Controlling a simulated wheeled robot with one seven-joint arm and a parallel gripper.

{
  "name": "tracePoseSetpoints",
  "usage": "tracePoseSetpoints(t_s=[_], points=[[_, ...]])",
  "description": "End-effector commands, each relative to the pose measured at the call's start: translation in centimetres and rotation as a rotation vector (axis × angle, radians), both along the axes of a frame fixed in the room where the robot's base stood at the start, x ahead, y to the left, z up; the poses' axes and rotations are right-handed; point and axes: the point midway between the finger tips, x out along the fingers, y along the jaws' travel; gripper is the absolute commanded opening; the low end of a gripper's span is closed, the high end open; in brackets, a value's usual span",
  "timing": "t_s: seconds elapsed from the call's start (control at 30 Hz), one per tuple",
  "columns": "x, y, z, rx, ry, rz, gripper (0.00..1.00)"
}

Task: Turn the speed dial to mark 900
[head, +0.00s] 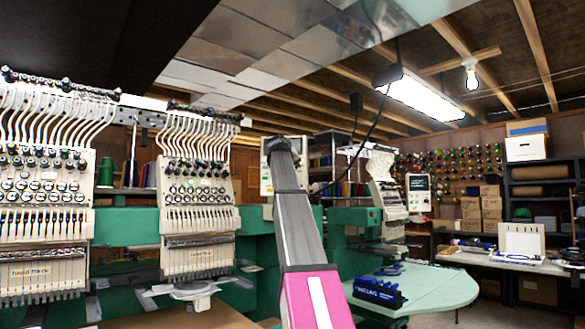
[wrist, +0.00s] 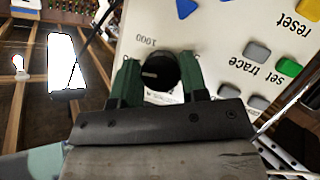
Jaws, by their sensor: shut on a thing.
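The speed dial (wrist: 161,68) is a round black knob on a cream control panel (wrist: 225,30) in the wrist view. A short pale pointer line on its face points to the picture's left. My gripper (wrist: 160,74) has its two green fingers on either side of the dial, shut on it. Print below the dial is partly covered by my gripper. In the head view the control panel (head: 265,180) is mostly behind my arm, and the dial and fingers are hidden.
Grey, blue and green buttons, with a green one (wrist: 289,67) near "set trace", lie right of the dial. Embroidery heads (head: 198,195) stand left in the head view.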

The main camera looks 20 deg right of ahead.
Motion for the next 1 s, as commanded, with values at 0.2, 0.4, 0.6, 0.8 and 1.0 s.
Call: tracePoseSetpoints(t_s=[0.2,0.4,0.6,0.8,1.0], points=[[-0.05,0.01,-0.12,0.018,-0.008,0.0,0.17],[-0.05,0.0,-0.14,0.018,-0.008,0.0,0.17],[-0.05,0.01,-0.12,0.017,-0.008,0.0,0.66],[-0.03,0.0,-0.07,0.016,-0.008,-0.001,0.66],[-0.62,0.5,0.18,0.016,-0.009,0.0,0.66]])
